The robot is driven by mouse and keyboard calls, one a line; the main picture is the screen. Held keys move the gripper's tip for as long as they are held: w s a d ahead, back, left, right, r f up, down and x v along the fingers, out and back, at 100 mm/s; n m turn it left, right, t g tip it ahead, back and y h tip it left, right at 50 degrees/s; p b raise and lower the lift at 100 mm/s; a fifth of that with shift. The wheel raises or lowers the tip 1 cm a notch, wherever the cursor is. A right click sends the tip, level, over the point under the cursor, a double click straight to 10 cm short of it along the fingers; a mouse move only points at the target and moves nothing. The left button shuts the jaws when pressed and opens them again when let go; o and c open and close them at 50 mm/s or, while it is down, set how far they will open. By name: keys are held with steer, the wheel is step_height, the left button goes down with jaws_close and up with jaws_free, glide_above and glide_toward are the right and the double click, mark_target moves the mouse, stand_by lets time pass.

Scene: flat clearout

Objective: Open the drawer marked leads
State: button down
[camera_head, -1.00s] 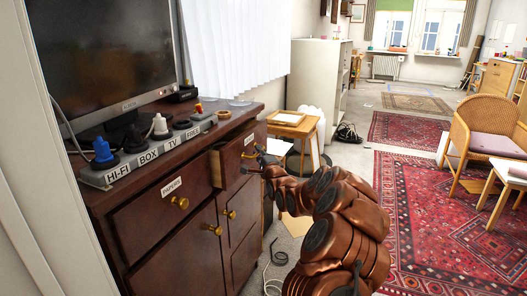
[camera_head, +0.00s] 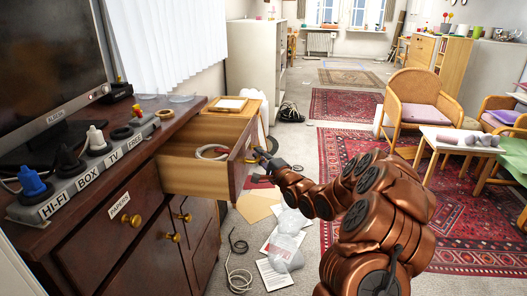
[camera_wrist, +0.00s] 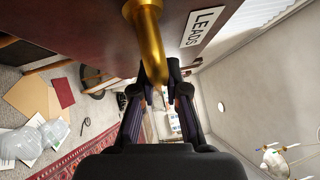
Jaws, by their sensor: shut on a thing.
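The leads drawer (camera_head: 235,165) is pulled out from the dark wooden cabinet in the head view. A coiled pale cable (camera_head: 212,152) lies inside it, with a bit of red. In the wrist view its front carries the LEADS label (camera_wrist: 203,25) and a brass knob (camera_wrist: 149,50). My gripper (camera_head: 262,158) is at the drawer front. In the wrist view its two fingers (camera_wrist: 159,88) are closed at the knob's end. The fingers hide part of the knob.
The drawer marked PAPERS (camera_head: 118,218) is shut. A power strip (camera_head: 85,172) with plugs and a monitor (camera_head: 50,75) stand on the cabinet. A loose cable (camera_head: 238,270), papers and clear bags (camera_head: 287,240) lie on the floor below. A wooden stool (camera_head: 228,112) stands behind the drawer.

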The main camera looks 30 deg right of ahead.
steer(key=shift+s+d, duration=0.1)
steer(key=c, duration=1.2)
jaws_free()
steer(key=shift+s+d+f, duration=0.3)
steer(key=shift+s, duration=1.65)
steer(key=shift+s+d+f, duration=0.25)
steer(key=shift+s+d, duration=0.05)
steer(key=shift+s, duration=1.7)
steer(key=shift+s+d+f, duration=0.3)
steer(key=shift+s, duration=1.65)
steer(key=shift+a, duration=0.1)
